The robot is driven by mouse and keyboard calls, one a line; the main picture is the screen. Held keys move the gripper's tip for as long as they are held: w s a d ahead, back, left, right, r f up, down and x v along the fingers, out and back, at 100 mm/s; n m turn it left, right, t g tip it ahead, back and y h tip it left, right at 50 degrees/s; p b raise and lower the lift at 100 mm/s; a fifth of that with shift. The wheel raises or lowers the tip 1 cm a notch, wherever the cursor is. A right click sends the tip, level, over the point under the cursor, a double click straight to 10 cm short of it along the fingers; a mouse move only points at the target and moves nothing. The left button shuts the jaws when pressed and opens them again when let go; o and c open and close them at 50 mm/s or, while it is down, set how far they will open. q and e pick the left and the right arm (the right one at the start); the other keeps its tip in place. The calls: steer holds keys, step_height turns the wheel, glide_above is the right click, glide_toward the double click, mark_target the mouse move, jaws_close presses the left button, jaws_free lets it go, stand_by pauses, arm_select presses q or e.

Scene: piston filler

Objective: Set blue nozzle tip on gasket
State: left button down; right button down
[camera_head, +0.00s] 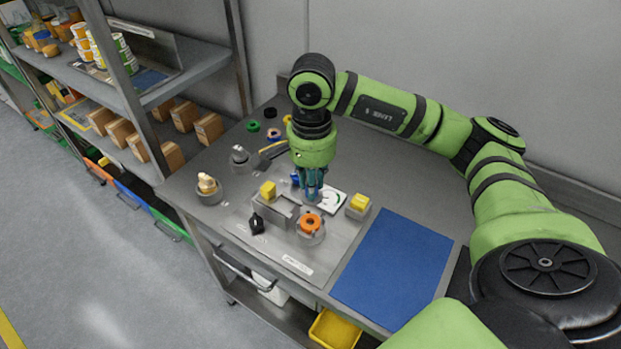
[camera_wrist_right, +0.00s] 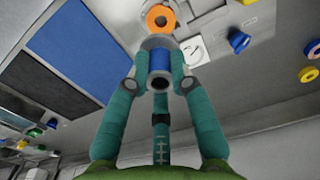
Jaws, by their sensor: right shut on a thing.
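My right gripper (camera_head: 312,196) is shut on a blue nozzle tip (camera_wrist_right: 159,61). In the wrist view the tip sits between the teal fingertips, with a grey end and a dark hole facing the camera. In the head view the fingers hide most of it. An orange ring (camera_head: 310,223), which looks like the gasket, lies on a round grey holder (camera_head: 311,239), in front of my gripper in the head view. The ring also shows beyond the held tip in the wrist view (camera_wrist_right: 148,20). The tip appears apart from the ring. My left gripper is not in view.
Another blue cone-shaped piece (camera_wrist_right: 238,40) stands near a white card (camera_head: 334,201). The blue mat (camera_head: 395,265) is bare.

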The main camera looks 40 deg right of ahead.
steer(key=shift+f+b, duration=1.1)
steer(key=shift+f, duration=1.05)
steer(key=shift+f+b, duration=2)
steer(key=shift+b, duration=0.1)
steer(key=shift+f+b, duration=0.1)
steer(key=shift+b, duration=0.55)
steer(key=c, duration=1)
jaws_free()
steer(key=o, duration=0.4)
